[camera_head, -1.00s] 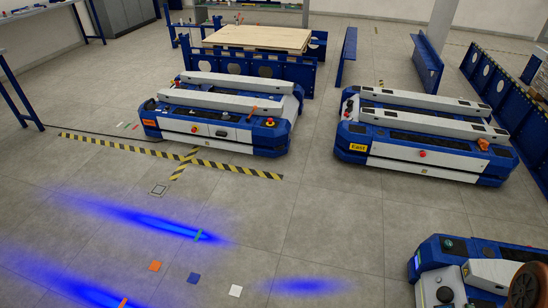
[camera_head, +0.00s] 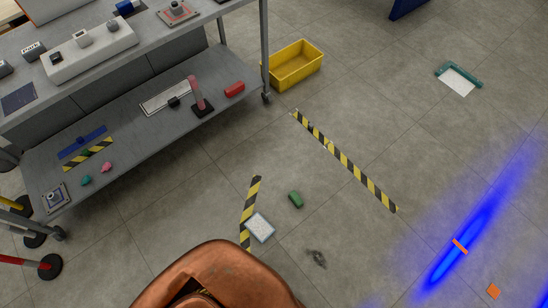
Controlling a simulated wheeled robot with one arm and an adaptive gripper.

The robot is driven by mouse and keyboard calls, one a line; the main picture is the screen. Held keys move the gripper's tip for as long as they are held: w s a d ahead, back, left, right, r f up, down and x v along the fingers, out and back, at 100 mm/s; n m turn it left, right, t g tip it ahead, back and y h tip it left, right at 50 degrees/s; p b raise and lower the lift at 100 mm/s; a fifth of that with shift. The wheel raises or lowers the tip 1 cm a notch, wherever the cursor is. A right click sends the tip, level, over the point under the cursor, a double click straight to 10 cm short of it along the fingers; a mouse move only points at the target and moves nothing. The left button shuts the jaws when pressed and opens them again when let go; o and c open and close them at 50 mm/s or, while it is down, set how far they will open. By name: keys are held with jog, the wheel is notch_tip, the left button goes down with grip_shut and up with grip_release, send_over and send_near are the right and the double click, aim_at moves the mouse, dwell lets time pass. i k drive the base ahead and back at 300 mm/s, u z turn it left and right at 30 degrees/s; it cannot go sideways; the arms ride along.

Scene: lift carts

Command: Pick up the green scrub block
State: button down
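A small dark green block (camera_head: 295,200), matching the green scrub block, lies on the grey floor near the middle of the head view. It is just right of a white pad with a grey edge (camera_head: 260,227), apart from it. A copper-coloured rounded part, which looks like part of my arm, fills the bottom of the view, below and left of the block. No gripper fingers can be made out, and nothing covers the block.
A grey two-level wheeled table (camera_head: 130,150) stands at the left, with a yellow bin (camera_head: 292,64) beside it. Yellow-black floor tape (camera_head: 345,162) and a dark crumpled scrap (camera_head: 316,258) lie near the block. Posts with round bases (camera_head: 48,266) stand lower left. Floor to the right is mostly open.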

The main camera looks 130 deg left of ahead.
aim_at(296, 198)
jog(key=u, duration=2.9)
jog(key=k, duration=0.4)
jog(key=u, duration=1.15)
